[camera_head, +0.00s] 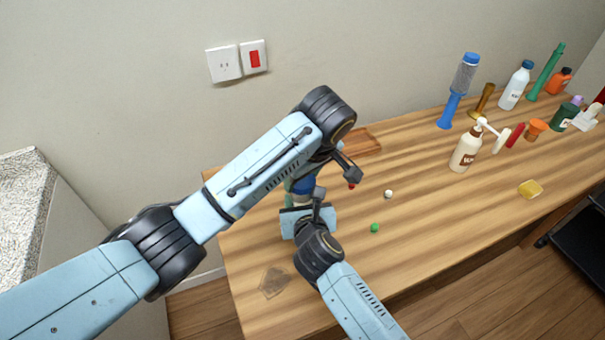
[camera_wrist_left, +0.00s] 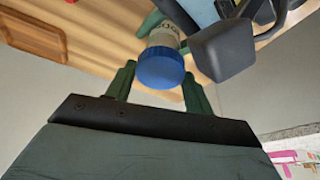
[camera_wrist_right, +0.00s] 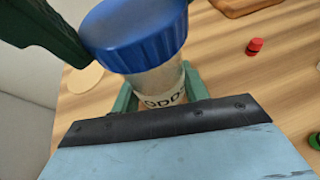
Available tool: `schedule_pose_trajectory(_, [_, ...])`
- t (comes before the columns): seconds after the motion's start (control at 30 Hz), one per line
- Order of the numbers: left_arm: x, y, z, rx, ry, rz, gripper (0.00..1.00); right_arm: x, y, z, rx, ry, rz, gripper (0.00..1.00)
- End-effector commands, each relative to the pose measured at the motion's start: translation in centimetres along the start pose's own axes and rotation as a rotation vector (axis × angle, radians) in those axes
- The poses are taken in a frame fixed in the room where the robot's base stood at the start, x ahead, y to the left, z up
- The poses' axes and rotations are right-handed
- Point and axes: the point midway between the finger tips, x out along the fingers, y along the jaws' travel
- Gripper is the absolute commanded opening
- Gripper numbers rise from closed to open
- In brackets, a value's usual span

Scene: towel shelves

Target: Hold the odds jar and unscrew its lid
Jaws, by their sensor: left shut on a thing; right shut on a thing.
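The odds jar (camera_wrist_right: 160,82) is a clear, pale-labelled jar with dark lettering, and its blue ridged lid (camera_wrist_right: 135,30) sits on top. In the right wrist view my right gripper (camera_wrist_right: 160,88) is shut around the jar's body below the lid. In the left wrist view my left gripper (camera_wrist_left: 157,76) has its green fingers on either side of the blue lid and is shut on it. In the head view the jar is largely hidden by my arms; a bit of the blue lid (camera_head: 304,185) shows between them.
A wooden tray (camera_head: 361,142) lies behind my left arm. A red cap (camera_wrist_right: 255,46), a white ball (camera_head: 388,194) and a green ball (camera_head: 375,228) lie to the right. The table's front middle is clear.

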Motion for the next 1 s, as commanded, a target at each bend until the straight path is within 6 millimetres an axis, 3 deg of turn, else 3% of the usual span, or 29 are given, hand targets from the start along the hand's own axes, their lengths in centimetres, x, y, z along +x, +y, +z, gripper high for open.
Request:
schedule_pose_trajectory(0.37, [0.08,0.01,-0.02,-0.097,0.000,-0.032,0.25,0.01,-0.08,0.00,0.000,0.000,-0.002,0.22])
schedule_pose_trajectory(0.6, [0.13,0.11,-0.05,-0.323,0.000,-0.103,0.25,0.01,-0.09,0.00,0.000,0.000,-0.002,0.22])
schedule_pose_trajectory(0.87, [0.14,0.10,-0.09,-0.339,0.000,-0.108,0.25,0.01,-0.09,0.01,0.000,0.000,-0.002,0.22])
schedule_pose_trajectory(1.0, [0.11,0.23,0.02,-0.488,-0.003,-0.156,0.25,0.01,-0.09,0.01,0.001,0.000,-0.002,0.22])
